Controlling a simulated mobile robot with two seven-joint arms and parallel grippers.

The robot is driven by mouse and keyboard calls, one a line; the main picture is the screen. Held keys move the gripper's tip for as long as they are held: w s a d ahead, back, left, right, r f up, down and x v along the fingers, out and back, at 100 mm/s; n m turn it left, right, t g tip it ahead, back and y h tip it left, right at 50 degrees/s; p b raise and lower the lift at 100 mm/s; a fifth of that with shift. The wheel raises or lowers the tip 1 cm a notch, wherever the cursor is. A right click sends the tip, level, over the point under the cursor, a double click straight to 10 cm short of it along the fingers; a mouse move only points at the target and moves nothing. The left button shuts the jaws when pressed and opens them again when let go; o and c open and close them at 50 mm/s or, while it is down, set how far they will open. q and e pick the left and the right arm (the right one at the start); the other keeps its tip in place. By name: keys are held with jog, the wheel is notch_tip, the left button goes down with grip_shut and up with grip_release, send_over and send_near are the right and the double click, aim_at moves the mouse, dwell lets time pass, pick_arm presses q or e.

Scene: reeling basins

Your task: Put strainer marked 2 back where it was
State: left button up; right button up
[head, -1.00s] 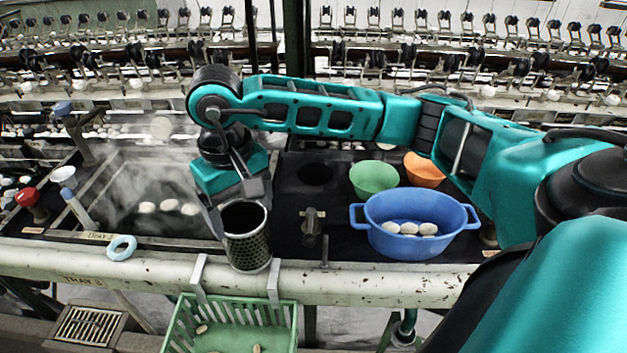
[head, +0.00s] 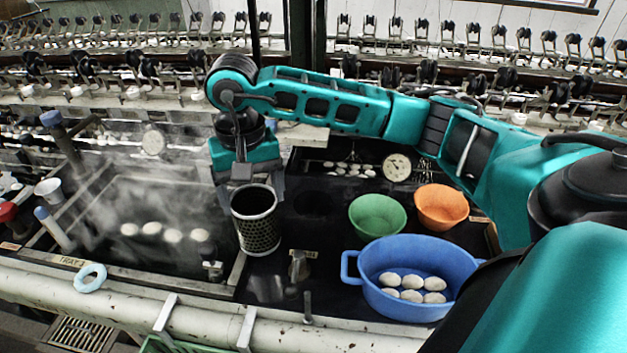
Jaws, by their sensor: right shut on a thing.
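A dark perforated cylindrical strainer (head: 259,236) hangs upright in my right gripper (head: 252,188), whose fingers are shut on it near the rim. No number can be read on it. It is over the border between the steaming basin (head: 120,262) and the black counter (head: 345,235). A round dark hole (head: 316,203) in the counter is just right of the strainer, apart from it. My left gripper is not in view.
A green bowl (head: 377,217), an orange bowl (head: 441,208) and a blue tub (head: 420,262) with several cocoons stand right of the hole. A small tap (head: 299,267) stands in front.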

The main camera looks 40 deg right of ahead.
jog(key=w+d+f+m+b, duration=0.1)
jog(key=w+d+m+b, duration=0.2)
jog(key=d+m, duration=1.05)
jog(key=d+f, duration=0.1)
jog(key=f, duration=0.5)
jog(key=d+f, duration=0.1)
jog(key=f, duration=0.3)
jog(key=shift+d, duration=0.35)
jog(key=shift+f, duration=0.2)
jog(key=o, duration=1.3)
jog(key=shift+o, duration=0.2)
jog(key=shift+r, duration=0.1)
